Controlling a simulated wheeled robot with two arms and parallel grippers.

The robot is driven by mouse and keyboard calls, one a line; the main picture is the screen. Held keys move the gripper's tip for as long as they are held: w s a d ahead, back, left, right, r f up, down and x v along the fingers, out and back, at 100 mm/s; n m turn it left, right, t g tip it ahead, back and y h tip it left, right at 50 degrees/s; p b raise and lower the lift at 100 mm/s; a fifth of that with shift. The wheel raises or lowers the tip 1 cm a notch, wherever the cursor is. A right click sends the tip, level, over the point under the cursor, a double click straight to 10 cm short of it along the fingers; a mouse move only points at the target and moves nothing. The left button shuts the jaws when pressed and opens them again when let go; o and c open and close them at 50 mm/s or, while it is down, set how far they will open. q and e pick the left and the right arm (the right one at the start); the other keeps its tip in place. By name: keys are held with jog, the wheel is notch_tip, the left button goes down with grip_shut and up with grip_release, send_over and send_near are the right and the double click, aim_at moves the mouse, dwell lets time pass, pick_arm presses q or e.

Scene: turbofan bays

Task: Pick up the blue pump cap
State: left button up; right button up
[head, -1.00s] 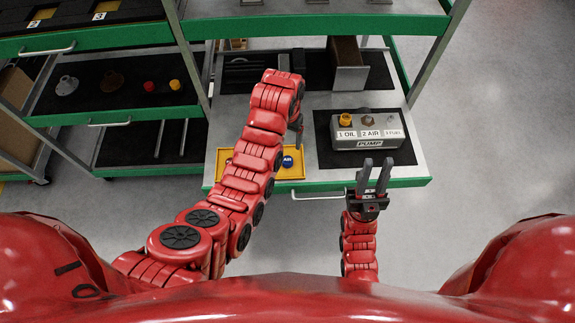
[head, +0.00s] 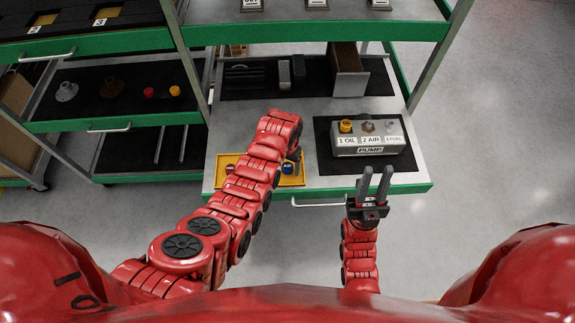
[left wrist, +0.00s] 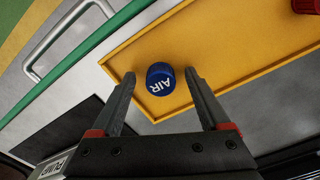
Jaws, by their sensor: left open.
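The blue pump cap (head: 287,168), marked AIR, sits in a shallow yellow tray (head: 298,181) near the shelf's front edge. In the left wrist view the blue cap (left wrist: 160,80) lies between the fingertips of my left gripper (left wrist: 159,76), with visible gaps on both sides. The left gripper is open and empty; in the head view its fingers (head: 294,158) are partly hidden by my arm, close over the cap. My right gripper (head: 376,178) is open and empty in front of the shelf edge.
A grey pump box (head: 368,139) labelled OIL, AIR and FUEL stands on a black mat right of the tray, with a yellow cap on OIL. A red cap (left wrist: 305,5) lies in the tray. A drawer handle (left wrist: 50,45) runs along the green front edge.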

pick_arm(q)
jog(key=shift+f, duration=0.25)
grip_shut()
dwell(0.3)
jog(key=shift+r, duration=0.2)
